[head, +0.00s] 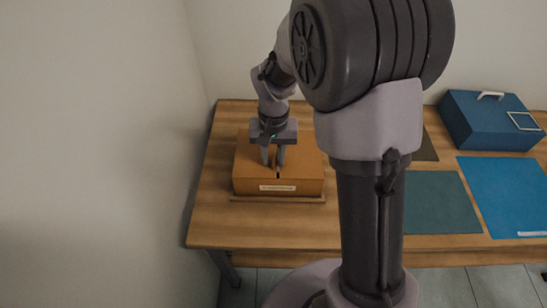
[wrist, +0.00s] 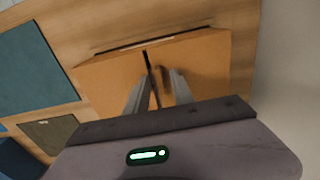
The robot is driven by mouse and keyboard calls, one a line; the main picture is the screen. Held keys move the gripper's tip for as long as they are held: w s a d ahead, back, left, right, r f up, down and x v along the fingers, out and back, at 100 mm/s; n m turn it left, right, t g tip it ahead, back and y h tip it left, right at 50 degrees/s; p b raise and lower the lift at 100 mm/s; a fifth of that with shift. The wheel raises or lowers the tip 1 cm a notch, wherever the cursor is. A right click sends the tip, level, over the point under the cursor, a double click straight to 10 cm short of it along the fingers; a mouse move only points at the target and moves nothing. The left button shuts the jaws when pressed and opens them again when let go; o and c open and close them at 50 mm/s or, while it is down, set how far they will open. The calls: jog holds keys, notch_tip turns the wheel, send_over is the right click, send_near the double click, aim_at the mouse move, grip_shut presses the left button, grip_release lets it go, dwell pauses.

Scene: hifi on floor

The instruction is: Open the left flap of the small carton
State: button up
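The small carton (head: 305,165) is an orange-brown box with a pale label on its front, on the left part of the table. Its top looks closed, with a dark seam between the left flap (head: 247,160) and the right side. My gripper (head: 272,164) points down over the middle of the top. In the wrist view its two fingers (wrist: 160,76) stand apart on either side of the dark seam, with no object seen held between them. The carton top also shows in the wrist view (wrist: 208,62). Whether the fingertips touch the carton cannot be told.
The wooden table (head: 225,225) has bare room left of and in front of the carton. A blue box with a handle (head: 490,120) stands at the back right. A teal mat (head: 437,200) and a blue mat (head: 505,195) lie flat. A wall (head: 90,150) is close on the left.

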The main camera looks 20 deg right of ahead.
jog(key=shift+s, duration=0.1)
grip_shut()
dwell(1.2)
